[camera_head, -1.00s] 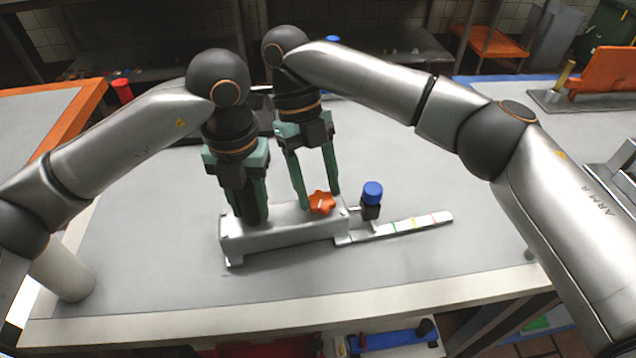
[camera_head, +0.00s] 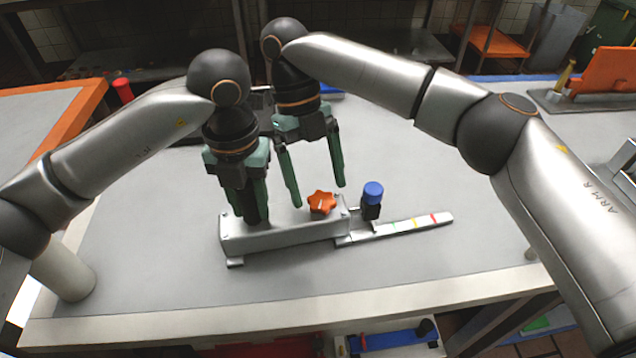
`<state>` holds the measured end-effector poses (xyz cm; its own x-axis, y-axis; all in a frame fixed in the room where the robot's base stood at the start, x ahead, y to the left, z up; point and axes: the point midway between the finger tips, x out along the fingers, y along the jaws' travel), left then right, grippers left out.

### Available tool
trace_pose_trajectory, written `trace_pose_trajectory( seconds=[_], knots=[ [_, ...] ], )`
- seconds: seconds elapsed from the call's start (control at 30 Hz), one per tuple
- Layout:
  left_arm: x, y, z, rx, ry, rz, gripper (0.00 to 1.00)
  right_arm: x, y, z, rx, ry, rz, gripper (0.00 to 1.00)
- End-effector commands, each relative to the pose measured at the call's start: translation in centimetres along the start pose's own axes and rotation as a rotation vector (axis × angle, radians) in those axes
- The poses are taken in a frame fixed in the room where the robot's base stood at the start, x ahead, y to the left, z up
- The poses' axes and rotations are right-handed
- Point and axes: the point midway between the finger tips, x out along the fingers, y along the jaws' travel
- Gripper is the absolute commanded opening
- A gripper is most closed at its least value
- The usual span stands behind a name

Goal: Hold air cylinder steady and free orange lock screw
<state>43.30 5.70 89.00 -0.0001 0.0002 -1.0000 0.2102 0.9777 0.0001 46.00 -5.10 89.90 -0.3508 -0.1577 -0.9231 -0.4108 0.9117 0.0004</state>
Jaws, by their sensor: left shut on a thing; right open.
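The air cylinder (camera_head: 285,236) is a grey block lying on the grey table. My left gripper (camera_head: 254,215) is shut on the air cylinder near its left part, fingers pointing down; the exact contact is partly hidden. The orange lock screw (camera_head: 321,202) is a star-shaped knob on top of the block's right end.
A blue-capped black knob (camera_head: 372,198) stands right of the block. A flat strip (camera_head: 413,225) with coloured marks extends right from it. The table's front area (camera_head: 300,284) is clear. A red cylindrical thing (camera_head: 122,90) stands at the back left.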

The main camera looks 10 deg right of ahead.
Motion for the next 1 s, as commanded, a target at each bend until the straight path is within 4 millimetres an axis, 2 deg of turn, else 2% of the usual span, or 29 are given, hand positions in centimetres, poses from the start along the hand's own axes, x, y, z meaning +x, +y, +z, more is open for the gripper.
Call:
trace_pose_trajectory(
  seconds=[0.27,0.43,0.6,1.0],
  knots=[
    [0.0,0.0,0.0,-0.001,-0.001,0.000,0.00,-4.5,0.0,0.0,0.004,-0.007,-0.003,0.89],
    [0.0,0.0,0.0,-0.001,-0.001,0.000,0.00,-5.8,0.1,0.0,0.001,-0.001,-0.003,0.89],
    [0.0,0.0,0.0,-0.001,-0.001,0.000,0.00,-6.5,0.1,0.0,0.001,-0.003,0.000,0.89],
    [0.0,0.0,0.0,0.000,-0.001,0.000,0.00,-6.5,0.1,0.0,0.000,-0.002,0.000,0.89]
  ],
)
